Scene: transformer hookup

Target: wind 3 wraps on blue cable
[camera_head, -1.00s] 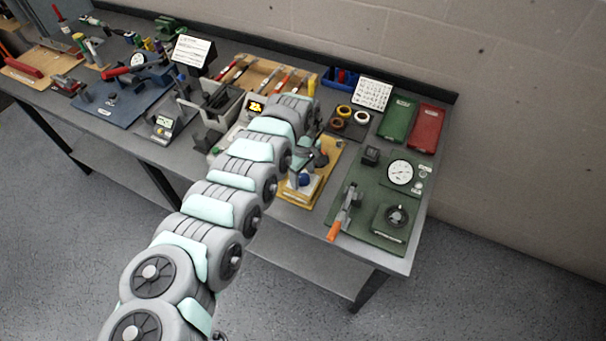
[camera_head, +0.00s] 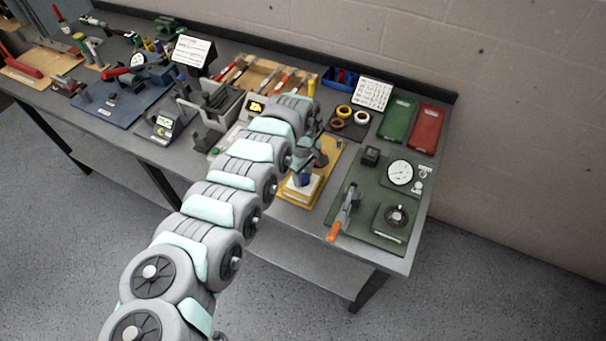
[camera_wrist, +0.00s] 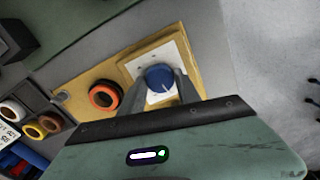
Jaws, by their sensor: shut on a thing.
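A blue round knob (camera_wrist: 160,78) with a thin white line on its top stands over a white square plate (camera_wrist: 142,70) in the wrist view. The plate sits on a yellow board (camera_wrist: 75,88), which also shows in the head view (camera_head: 329,165). My gripper (camera_wrist: 158,92) is shut on the blue knob, with one grey finger on each side. In the head view the blue knob (camera_head: 303,181) is partly covered by my gripper. I cannot make out a blue cable or any wraps. An orange ring (camera_wrist: 104,95) stands on the board beside the plate.
Tape rolls (camera_head: 344,112) lie behind the yellow board. A green fixture plate (camera_head: 372,228) with a dial gauge (camera_head: 400,172) and an orange-handled clamp (camera_head: 341,218) stands close on the right. A grey bin (camera_head: 222,104) is to the left.

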